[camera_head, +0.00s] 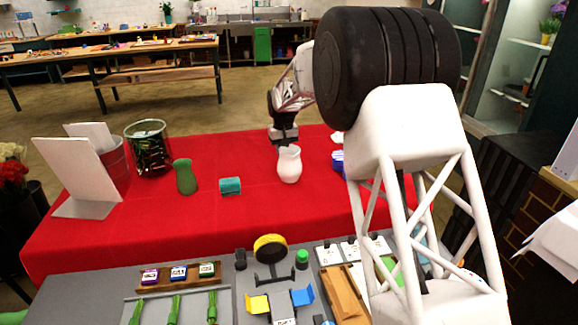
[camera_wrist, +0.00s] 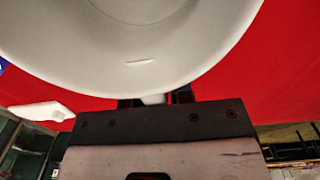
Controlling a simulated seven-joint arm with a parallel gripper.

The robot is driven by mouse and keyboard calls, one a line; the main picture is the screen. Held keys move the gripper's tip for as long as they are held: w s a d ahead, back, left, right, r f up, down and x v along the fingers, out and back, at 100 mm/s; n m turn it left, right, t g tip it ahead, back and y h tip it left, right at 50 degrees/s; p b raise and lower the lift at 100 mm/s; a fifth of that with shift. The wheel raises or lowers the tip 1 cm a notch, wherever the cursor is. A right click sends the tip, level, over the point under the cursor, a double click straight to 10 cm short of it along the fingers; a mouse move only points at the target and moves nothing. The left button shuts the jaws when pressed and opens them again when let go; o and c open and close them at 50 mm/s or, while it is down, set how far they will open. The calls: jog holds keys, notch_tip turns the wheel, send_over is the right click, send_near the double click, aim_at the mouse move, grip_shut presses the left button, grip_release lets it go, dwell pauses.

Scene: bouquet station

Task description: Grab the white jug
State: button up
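The white jug (camera_head: 289,166) stands upright on the red cloth, near the middle of the table in the head view. My gripper (camera_head: 284,139) is low, just behind the jug. In the wrist view the jug (camera_wrist: 135,45) fills the top of the picture, very close. The two dark fingertips of my gripper (camera_wrist: 155,97) point at it, with a small white part of the jug, perhaps its handle, between them. The fingers are mostly hidden, and I cannot tell whether they touch that part.
A teal ribbed block (camera_head: 230,186) and a green vase (camera_head: 184,177) stand left of the jug. A dark patterned pot (camera_head: 148,149) is farther left. A blue item (camera_head: 337,160) stands to the right. A grey tool bench (camera_head: 230,258) lies in front.

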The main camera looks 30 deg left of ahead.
aim_at(288, 161)
grip_shut()
jog(key=shift+r, duration=0.3)
dwell(0.3)
jog(key=shift+r, duration=1.55)
jog(key=s+d+r, duration=0.1)
jog(key=s+d, duration=1)
jog(key=shift+r, duration=0.2)
jog(key=shift+s+d, duration=0.15)
dwell(0.9)
